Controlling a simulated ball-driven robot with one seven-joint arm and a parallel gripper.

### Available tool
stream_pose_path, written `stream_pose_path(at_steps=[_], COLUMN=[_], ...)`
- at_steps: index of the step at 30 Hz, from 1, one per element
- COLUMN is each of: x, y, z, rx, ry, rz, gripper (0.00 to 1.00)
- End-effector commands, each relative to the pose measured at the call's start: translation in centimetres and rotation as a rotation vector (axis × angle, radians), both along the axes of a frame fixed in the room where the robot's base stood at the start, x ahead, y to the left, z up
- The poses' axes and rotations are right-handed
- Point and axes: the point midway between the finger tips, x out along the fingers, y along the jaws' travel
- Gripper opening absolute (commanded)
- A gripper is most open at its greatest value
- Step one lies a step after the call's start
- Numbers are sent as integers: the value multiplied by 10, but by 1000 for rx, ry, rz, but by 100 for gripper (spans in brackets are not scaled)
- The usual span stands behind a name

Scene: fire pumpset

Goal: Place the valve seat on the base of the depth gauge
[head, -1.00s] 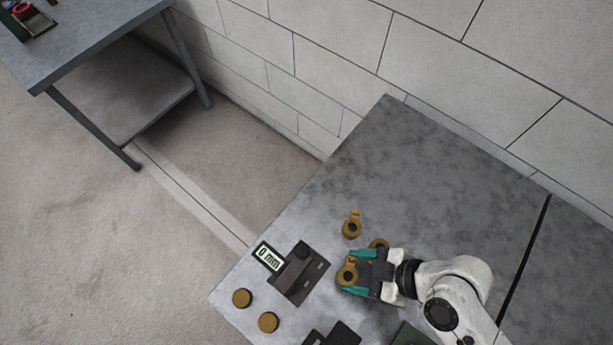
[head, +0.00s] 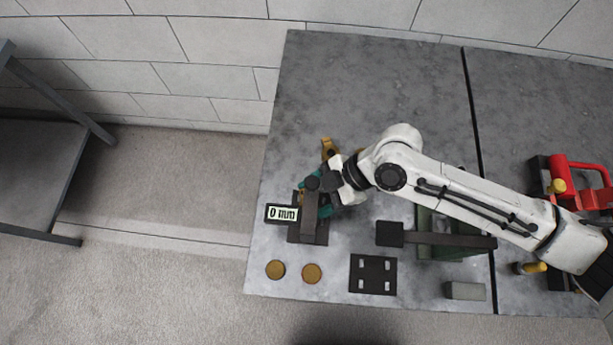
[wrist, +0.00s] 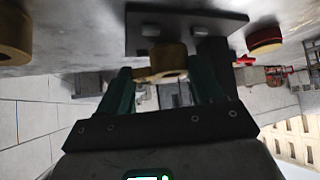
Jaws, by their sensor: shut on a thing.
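The depth gauge has a dark flat base (head: 294,233), a dark upright arm (head: 311,215) and a display (head: 283,213) reading 0 mm. My gripper (head: 314,190) is right at the gauge, its teal fingers partly covered by the gauge arm. In the wrist view my gripper (wrist: 162,82) is shut on a brass valve seat (wrist: 160,66), a ring gripped between the two teal fingers. The gauge base (wrist: 145,37) shows close beyond the seat there. I cannot tell whether the seat touches the base. In the head view the held seat is mostly hidden.
Another brass piece with a tab (head: 328,147) stands behind my gripper. Two brass discs (head: 275,269) (head: 312,273) lie near the front edge. A black slotted plate (head: 373,274), a green fixture (head: 425,235) and a red pump part (head: 580,175) lie to the right. The back of the table is clear.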

Motion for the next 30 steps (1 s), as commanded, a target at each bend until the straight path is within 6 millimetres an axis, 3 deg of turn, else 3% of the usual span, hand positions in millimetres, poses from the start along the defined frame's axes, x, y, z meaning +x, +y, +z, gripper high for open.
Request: stream_pose_path(at_steps=[17, 18, 21, 30], x=[6, 6, 5, 6], y=[1, 0, 0, 0], z=[-10, -9, -9, -4], rx=[2, 0, 0, -1], ry=[1, 1, 1, 0], rz=[3, 4, 4, 4], gripper=[18, 68, 76, 76])
